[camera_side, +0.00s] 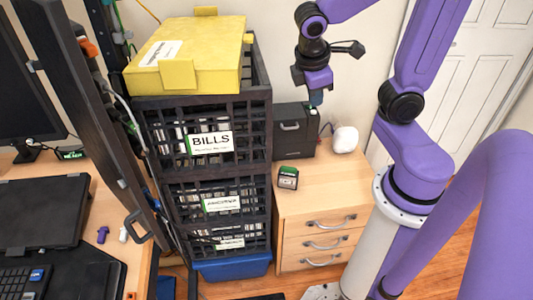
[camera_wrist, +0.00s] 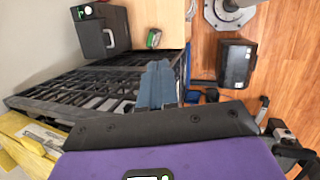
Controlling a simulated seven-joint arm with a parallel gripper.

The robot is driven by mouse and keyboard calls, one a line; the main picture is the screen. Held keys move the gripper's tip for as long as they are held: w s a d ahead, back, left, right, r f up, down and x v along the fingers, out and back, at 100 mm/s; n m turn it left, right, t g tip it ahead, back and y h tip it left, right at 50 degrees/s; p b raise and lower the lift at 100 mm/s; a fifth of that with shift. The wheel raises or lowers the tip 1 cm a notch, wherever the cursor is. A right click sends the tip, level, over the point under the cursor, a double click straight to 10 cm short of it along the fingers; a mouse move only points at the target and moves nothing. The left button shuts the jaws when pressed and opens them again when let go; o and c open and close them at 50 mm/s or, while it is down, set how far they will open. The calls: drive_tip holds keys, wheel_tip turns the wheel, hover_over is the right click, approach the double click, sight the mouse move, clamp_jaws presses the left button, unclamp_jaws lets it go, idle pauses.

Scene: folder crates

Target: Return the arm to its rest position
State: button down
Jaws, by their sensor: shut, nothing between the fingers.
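My gripper (camera_side: 317,98) hangs in the air in the side view, to the right of the crate stack and above the wooden drawer cabinet. Its fingers point down and are together, with nothing between them. In the wrist view my gripper (camera_wrist: 158,72) shows as two blue-grey fingers side by side, touching, with the dark crates behind them. My purple arm reaches in from the upper right of the side view.
Stacked black crates (camera_side: 259,130) bear a yellow folder box (camera_side: 200,50) on top. A dark box (camera_side: 292,140), a white rounded object (camera_side: 345,139) and a small green-and-black box (camera_side: 288,178) stand on the drawer cabinet (camera_side: 330,190). A desk with a monitor is at left.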

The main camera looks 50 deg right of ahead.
drive_tip(key=s+a+f+n+y, duration=0.2)
drive_tip(key=s+a+y, duration=0.2)
drive_tip(key=s+a, duration=0.5)
drive_tip(key=shift+s+n+y, duration=0.3)
drive_tip(key=shift+s+n, duration=0.1)
drive_tip(key=shift+s, duration=0.4)
